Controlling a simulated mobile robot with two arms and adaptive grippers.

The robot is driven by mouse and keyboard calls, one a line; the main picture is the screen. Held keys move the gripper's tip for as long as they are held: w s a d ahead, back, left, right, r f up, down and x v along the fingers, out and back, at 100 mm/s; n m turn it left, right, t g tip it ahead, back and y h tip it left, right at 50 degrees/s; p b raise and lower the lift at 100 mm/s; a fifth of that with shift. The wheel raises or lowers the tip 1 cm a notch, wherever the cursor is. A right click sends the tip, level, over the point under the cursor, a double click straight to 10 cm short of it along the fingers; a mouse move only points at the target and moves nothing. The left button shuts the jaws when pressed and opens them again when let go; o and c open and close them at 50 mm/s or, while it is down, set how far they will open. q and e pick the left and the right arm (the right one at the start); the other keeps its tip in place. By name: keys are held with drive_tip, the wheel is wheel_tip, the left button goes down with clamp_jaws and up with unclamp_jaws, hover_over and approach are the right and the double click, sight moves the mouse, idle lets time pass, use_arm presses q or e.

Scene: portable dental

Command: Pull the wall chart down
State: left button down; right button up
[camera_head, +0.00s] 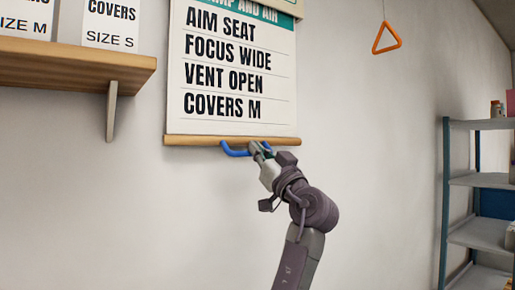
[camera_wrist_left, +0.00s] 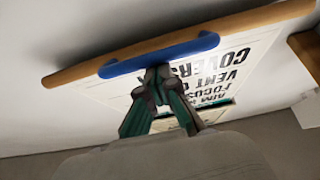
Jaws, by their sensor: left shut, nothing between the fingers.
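The wall chart (camera_head: 228,85) hangs on the wall, with lines of black text and a wooden bar (camera_head: 190,141) along its bottom edge. A blue handle (camera_head: 232,151) sits under the middle of the bar. My left gripper (camera_head: 259,151) is at the right part of the handle and covers some of it. In the left wrist view, the closed fingertips (camera_wrist_left: 157,77) meet at the near side of the blue handle (camera_wrist_left: 165,55), with nothing held between them. I cannot tell whether they touch it or hook through it. My right gripper is not in view.
A wooden shelf (camera_head: 75,68) with a metal bracket and white boxes (camera_head: 111,25) is at the upper left. An orange triangular pull (camera_head: 387,38) hangs at the upper right. A grey shelving rack (camera_head: 480,182) stands at the right. The wall below the chart is bare.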

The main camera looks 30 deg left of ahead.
use_arm(q)
drive_tip(key=shift+f, duration=0.35)
drive_tip(key=v, duration=1.2)
